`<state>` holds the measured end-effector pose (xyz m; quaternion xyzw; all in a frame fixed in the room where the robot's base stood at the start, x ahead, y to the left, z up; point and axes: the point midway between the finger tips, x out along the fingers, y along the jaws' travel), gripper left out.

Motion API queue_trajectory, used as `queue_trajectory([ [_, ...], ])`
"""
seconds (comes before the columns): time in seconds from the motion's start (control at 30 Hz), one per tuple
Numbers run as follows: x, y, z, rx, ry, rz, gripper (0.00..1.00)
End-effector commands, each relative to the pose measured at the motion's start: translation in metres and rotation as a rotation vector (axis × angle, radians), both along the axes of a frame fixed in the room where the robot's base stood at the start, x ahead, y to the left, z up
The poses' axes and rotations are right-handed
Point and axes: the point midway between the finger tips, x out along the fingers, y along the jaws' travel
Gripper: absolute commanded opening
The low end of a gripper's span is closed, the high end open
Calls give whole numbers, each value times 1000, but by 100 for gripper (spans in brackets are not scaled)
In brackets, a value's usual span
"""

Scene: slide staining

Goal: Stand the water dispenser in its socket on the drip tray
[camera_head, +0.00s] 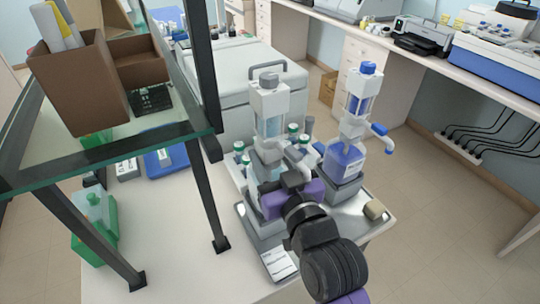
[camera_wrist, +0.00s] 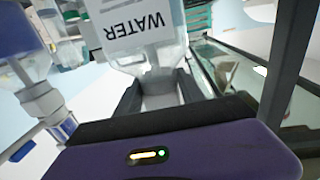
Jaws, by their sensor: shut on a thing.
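The water dispenser (camera_head: 268,110) is a clear bottle with a white pump head and grey cap, upright at the tray's left half. In the wrist view its bottle (camera_wrist: 150,35) shows a white WATER label, upside down in the picture. My gripper (camera_head: 284,192) is shut on the water dispenser; the wrist view shows the two dark fingers (camera_wrist: 158,95) on either side of its narrow part. The drip tray (camera_head: 350,212) is pale metal at the bench end. A grey block (camera_head: 262,222) shows below the dispenser. My gripper hides the dispenser's base, so I cannot tell whether it is seated.
A blue-filled dispenser (camera_head: 344,160) stands close on the right, its blue spout pointing right. Several green-capped bottles (camera_head: 293,133) stand behind. A glass shelf (camera_head: 150,130) with dark posts is at the left.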

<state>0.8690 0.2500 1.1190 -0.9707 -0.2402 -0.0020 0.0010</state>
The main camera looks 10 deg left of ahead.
Motion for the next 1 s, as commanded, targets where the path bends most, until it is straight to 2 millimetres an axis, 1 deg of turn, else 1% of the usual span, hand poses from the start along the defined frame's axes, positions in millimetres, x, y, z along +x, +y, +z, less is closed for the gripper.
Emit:
queue_trajectory([
  [0.03, 0, 0, 3, 4, -7, 0, 0],
  [0.37, 0, 0, 2, 3, -8, 0, 0],
  [0.8, 0, 0, -7, 4, -7, 0, 0],
  [1.0, 0, 0, -8, 4, -7, 0, 0],
])
